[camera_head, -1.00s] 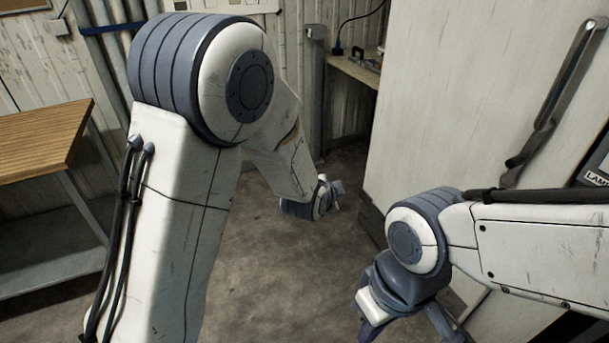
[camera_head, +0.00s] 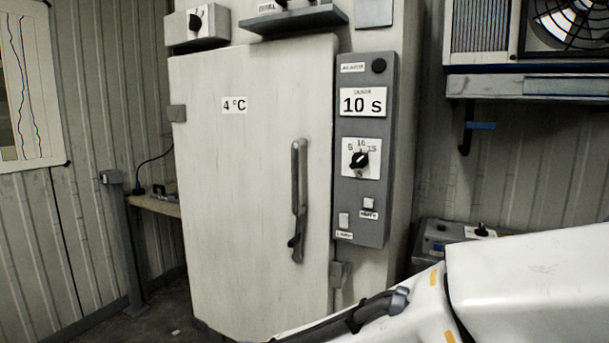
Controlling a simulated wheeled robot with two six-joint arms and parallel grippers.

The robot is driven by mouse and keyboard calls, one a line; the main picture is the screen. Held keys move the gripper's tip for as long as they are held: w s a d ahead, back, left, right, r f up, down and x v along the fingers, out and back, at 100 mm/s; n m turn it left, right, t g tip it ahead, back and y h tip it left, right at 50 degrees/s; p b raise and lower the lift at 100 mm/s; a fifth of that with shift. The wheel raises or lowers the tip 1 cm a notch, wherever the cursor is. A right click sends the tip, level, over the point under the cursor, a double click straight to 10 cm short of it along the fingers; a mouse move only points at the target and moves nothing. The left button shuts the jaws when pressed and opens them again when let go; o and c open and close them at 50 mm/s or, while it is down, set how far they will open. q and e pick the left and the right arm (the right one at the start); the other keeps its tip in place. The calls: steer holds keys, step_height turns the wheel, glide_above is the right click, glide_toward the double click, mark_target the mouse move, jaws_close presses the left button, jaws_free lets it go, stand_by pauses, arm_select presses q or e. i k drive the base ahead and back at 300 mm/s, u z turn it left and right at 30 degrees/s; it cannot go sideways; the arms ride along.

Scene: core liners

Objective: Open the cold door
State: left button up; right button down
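The cold door (camera_head: 225,200) is a tall off-white panel marked with a "4 °C" label (camera_head: 234,105). It looks shut in its frame. Its long grey metal handle (camera_head: 299,200) stands upright near the door's right edge, with a latch piece at its lower end. Hinge-like grey blocks show at the door's upper left edge. Part of my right arm crosses the lower right of the head view, in front of the wall below the control panel. Neither gripper shows, and nothing is seen touching the handle.
A grey control panel (camera_head: 363,150) with a "10 s" label, a dial and switches is right of the door. A fan unit (camera_head: 530,45) hangs at upper right. A grey post (camera_head: 122,240) and small wooden shelf (camera_head: 155,204) stand left of the door. A chart hangs far left.

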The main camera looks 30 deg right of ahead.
mark_target(253, 124)
steer(key=z, duration=2.15)
steer(key=i, duration=1.45)
steer(key=u, duration=2.15)
